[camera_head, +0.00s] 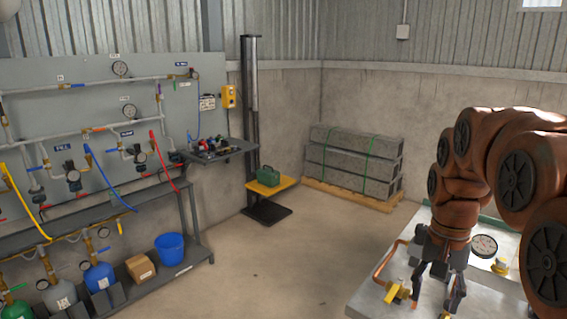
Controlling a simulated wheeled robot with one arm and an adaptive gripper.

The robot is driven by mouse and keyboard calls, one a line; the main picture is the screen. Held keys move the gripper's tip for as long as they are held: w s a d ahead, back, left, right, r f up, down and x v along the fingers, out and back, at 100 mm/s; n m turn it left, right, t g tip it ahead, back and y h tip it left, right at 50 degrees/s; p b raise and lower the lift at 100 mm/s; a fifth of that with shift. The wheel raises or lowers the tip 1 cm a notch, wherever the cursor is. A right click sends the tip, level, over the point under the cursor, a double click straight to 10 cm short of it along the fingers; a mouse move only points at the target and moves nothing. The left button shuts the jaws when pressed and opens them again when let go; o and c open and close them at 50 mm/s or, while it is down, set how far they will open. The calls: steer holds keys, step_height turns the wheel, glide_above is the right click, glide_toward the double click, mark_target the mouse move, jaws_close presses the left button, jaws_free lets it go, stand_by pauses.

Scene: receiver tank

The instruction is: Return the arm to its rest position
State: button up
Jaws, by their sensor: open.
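My arm reaches in from the right edge, in brown segments with dark round caps, and bends downward. My gripper (432,303) hangs from it, pointing down over the grey bench top (371,300) at the lower right. Its two dark fingers are spread apart with nothing seen between them. A copper pipe with a yellow-handled valve (397,292) stands just left of the fingers; I cannot tell whether they touch. A round white gauge (484,246) shows just right of the wrist, with a yellow fitting (499,267) below it.
A panel of pipes, valves and gauges (75,105) fills the left wall. Below it a shelf holds gas cylinders, a cardboard box (140,268) and a blue bucket (170,249). A column carries a yellow tray (270,187) with a green case. Stacked blocks (350,165) stand behind. The middle floor is clear.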

steer(key=s+a+f+n+p, duration=0.1)
steer(key=s+a+f+n, duration=0.1)
steer(key=s, duration=0.5)
steer(key=s+a+f+n+p, duration=0.1)
steer(key=s+a+f+n, duration=0.1)
steer(key=s+a, duration=0.2)
steer(key=s+a+f+n+p, duration=0.1)
steer(key=s+a+n+p, duration=0.1)
steer(key=s, duration=0.8)
steer(key=shift+s+a+f+n+g, duration=0.35)
steer(key=shift+a+f+n+g, duration=0.05)
steer(key=shift+a, duration=0.45)
steer(key=shift+d, duration=0.15)
